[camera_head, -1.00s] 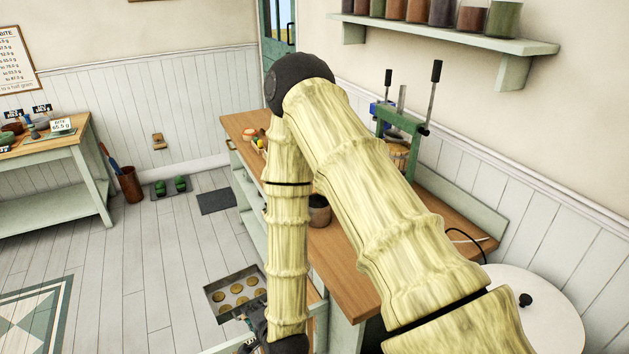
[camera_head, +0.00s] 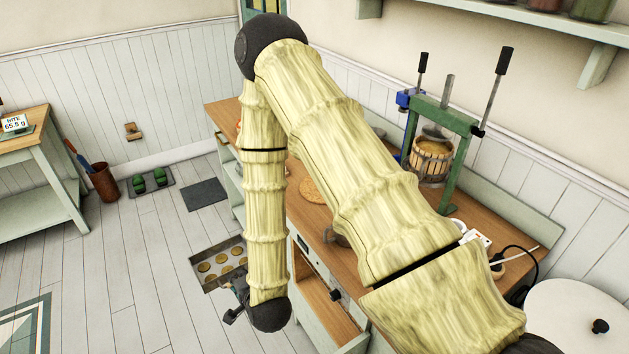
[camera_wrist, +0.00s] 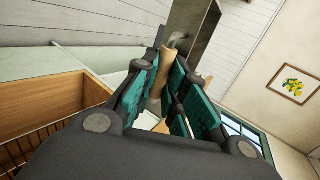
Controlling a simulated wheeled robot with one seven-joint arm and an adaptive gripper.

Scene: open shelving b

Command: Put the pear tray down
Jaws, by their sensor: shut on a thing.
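The pear tray (camera_head: 199,283) is a shallow rectangular tray with several round yellowish pear slices on it. In the head view it is at the lower left of the bench, above the floor, partly hidden behind my arm. My gripper (camera_head: 238,290) is at the tray's near edge in that view. In the wrist view my gripper (camera_wrist: 172,92) is shut on a narrow brown part, and a dark flat panel, likely the tray (camera_wrist: 199,32), extends beyond the fingers. Whether anything supports the tray from below cannot be told.
The wooden bench (camera_head: 505,240) carries a green press (camera_head: 445,108) and a power strip (camera_head: 474,238). An open drawer or compartment (camera_head: 325,300) is in the bench's front. A side table (camera_head: 28,140) stands at left.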

